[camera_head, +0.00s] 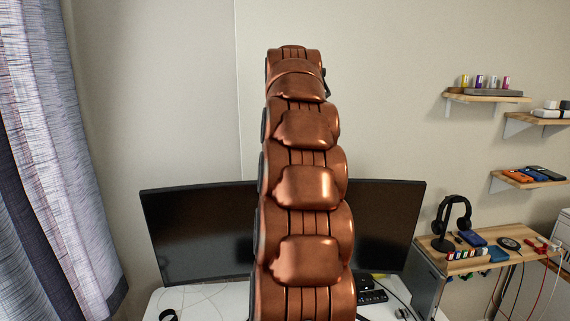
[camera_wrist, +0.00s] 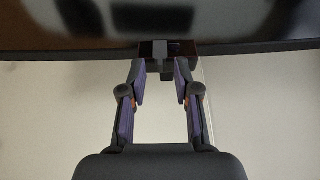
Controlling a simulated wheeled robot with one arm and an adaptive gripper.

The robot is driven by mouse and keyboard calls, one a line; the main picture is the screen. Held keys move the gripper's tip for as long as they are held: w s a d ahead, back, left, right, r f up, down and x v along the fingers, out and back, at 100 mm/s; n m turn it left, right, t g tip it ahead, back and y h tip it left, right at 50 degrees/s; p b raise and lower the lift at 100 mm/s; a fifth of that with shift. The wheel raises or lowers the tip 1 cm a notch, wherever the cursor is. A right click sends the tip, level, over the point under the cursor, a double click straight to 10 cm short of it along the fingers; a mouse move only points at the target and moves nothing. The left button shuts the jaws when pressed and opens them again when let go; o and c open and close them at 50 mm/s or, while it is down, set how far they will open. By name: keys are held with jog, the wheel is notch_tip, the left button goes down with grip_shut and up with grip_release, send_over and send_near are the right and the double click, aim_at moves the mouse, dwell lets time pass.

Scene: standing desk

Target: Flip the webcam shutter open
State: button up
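In the wrist view the webcam (camera_wrist: 168,48) is a small dark block on the edge of the monitor (camera_wrist: 70,48). A narrow dark part of it sticks out toward the space between my fingertips. I cannot make out the shutter or whether it is open or shut. My gripper (camera_wrist: 161,74) is open, with one finger on each side of that narrow part and a gap between them. The fingertips are close to the webcam; contact cannot be told. In the head view my copper arm hides the webcam and the gripper, and covers the middle of the monitor (camera_head: 200,235).
The white desk (camera_head: 215,300) carries the monitor, with cables and small items at its right. A side table (camera_head: 440,267) with headphones (camera_head: 450,222) stands at the right, under wall shelves (camera_head: 490,97). A curtain (camera_head: 60,150) hangs at the left. The wall above the monitor is clear.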

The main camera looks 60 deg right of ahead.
jog(key=shift+r, duration=0.1)
jog(key=s+a+r, duration=0.4)
jog(key=s+a, duration=0.5)
jog(key=a, duration=0.1)
jog(key=shift+a+r, duration=0.2)
jog(key=shift+a, duration=0.2)
dwell(1.2)
jog(key=shift+w, duration=0.1)
dwell(0.4)
